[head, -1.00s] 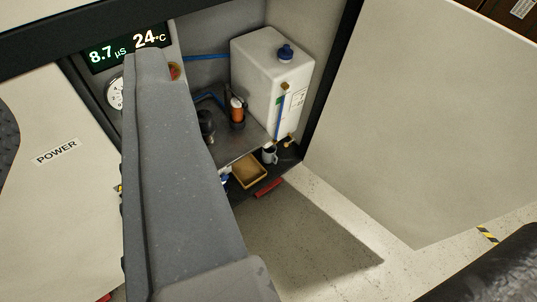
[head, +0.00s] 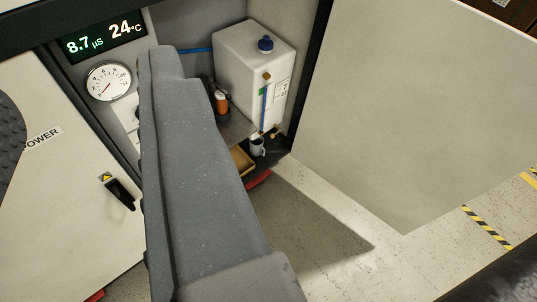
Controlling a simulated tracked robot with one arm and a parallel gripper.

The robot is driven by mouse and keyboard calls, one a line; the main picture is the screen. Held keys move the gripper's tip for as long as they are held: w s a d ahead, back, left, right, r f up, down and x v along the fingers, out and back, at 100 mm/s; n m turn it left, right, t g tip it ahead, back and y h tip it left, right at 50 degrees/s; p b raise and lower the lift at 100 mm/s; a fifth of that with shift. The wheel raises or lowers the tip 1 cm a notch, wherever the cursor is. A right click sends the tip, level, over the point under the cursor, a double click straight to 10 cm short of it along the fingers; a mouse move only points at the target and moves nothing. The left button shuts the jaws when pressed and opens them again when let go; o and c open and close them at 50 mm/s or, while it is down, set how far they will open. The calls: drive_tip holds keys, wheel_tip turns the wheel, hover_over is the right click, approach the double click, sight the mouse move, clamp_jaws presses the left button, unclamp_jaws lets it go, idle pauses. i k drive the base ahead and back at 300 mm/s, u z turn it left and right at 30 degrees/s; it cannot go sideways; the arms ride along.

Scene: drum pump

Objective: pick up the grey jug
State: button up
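A small grey jug (head: 257,147) stands low inside the open cabinet, below the white tank and beside a tan tray. It is small in the picture, and its lower part is hard to make out. My grey arm link fills the middle of the head view. My gripper does not show; nothing in this frame shows its fingers or whether it holds anything.
The white tank (head: 255,75) with a blue cap stands above the jug. The tan tray (head: 242,161) and a red object (head: 259,179) lie by the cabinet's lower edge. An open pale door (head: 415,110) stands at right. Speckled floor (head: 310,235) in front is clear.

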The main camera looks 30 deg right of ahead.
sight(258, 148)
drive_tip(key=z, duration=0.45)
drive_tip(key=k, duration=1.1)
drive_tip(key=z, duration=1)
drive_tip(key=i, duration=1.9)
drive_tip(key=u, duration=0.6)
drive_tip(key=i, duration=0.4)
drive_tip(key=u, duration=0.45)
